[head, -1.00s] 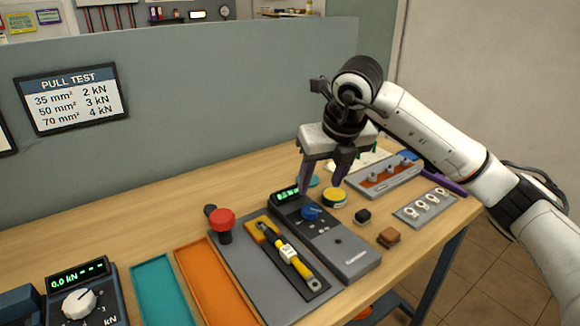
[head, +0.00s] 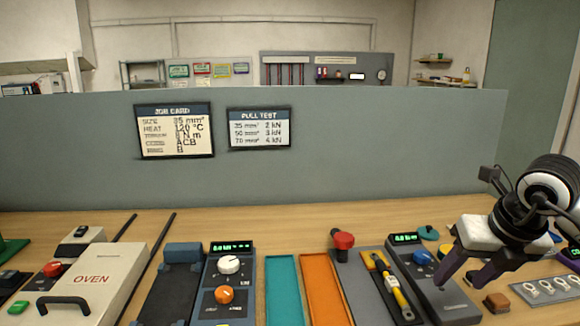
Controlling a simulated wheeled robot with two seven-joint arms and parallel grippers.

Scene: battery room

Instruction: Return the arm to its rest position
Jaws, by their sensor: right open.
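My right arm comes in from the right edge in the head view. Its gripper (head: 457,278) is open, with two dark purple fingers pointing down and nothing between them. It appears over the right part of the bench, in front of the grey tester with a blue dial (head: 423,257). The fingers overlap the tester's right side in the picture; I cannot tell the height between them. My left gripper is not in view.
On the wooden bench (head: 190,219) stand an oven (head: 95,279), a dial unit (head: 229,290), a teal tray (head: 282,257) and an orange tray (head: 306,259). A red knob (head: 343,240), a yellow-handled wrench (head: 396,290) and a brown block (head: 497,303) sit nearby. A grey partition (head: 370,155) stands behind.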

